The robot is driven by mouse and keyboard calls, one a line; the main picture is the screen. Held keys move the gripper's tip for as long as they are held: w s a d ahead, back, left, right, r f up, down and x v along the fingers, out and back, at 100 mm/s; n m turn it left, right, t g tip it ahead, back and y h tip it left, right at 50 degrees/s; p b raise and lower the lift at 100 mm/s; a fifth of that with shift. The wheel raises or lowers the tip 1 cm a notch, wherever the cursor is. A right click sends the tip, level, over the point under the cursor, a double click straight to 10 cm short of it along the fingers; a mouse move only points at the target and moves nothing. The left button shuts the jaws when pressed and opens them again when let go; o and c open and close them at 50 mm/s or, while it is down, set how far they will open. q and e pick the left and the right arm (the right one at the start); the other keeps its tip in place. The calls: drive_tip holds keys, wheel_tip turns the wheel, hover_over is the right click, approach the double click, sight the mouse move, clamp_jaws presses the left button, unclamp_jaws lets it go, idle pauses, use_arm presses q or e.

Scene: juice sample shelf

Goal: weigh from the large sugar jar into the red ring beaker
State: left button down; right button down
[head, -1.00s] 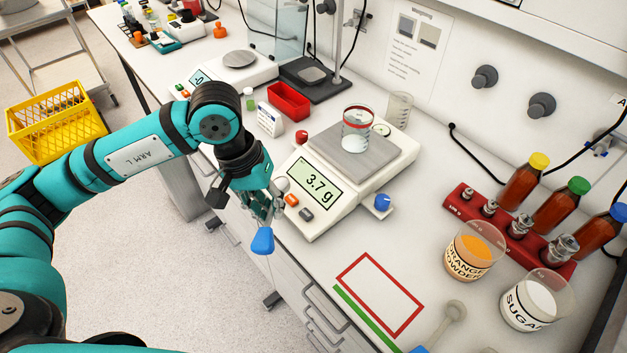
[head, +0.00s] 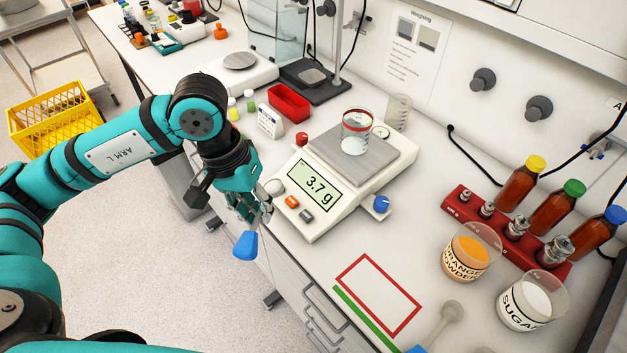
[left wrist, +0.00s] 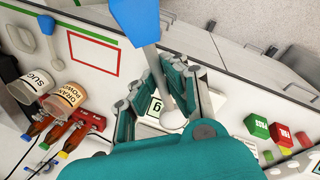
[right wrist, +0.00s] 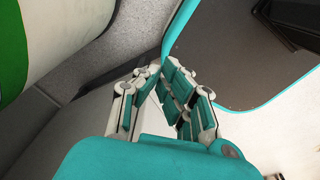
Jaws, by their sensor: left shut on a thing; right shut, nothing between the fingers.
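The red ring beaker (head: 355,134) stands upright on the pan of a white balance and holds some white powder. The balance display (head: 315,185) reads 3.7 g. The sugar jar (head: 527,304), clear with a "SUGAR" label and white contents, stands at the lower right. My left gripper (head: 258,212) is shut on a spoon with a blue handle (head: 246,246), in front of the balance. The spoon's pale bowl (head: 274,187) is near the balance's front left corner; whether it carries powder I cannot tell. In the right wrist view my right gripper (right wrist: 158,74) is shut and empty.
An orange powder jar (head: 468,252) stands beside the sugar jar, in front of a red rack (head: 482,216) with weights and capped brown bottles. Another spoon (head: 451,313) lies near the front edge. The red-outlined rectangle (head: 378,295) is bare.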

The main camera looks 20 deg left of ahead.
use_arm(q)
drive_tip(key=shift+d+r+p+v, duration=0.1)
drive_tip(key=shift+d+p+v, duration=0.35)
drive_tip(key=shift+v, duration=1.05)
drive_tip(key=shift+d+r+p+v, duration=0.15)
drive_tip(key=shift+p+v, duration=0.55)
drive_tip(key=shift+v, duration=0.8)
drive_tip(key=shift+d+p+v, duration=0.4)
drive_tip(key=shift+p+v, duration=0.15)
drive_tip(key=shift+v, duration=0.95)
drive_tip(key=shift+w, duration=0.1)
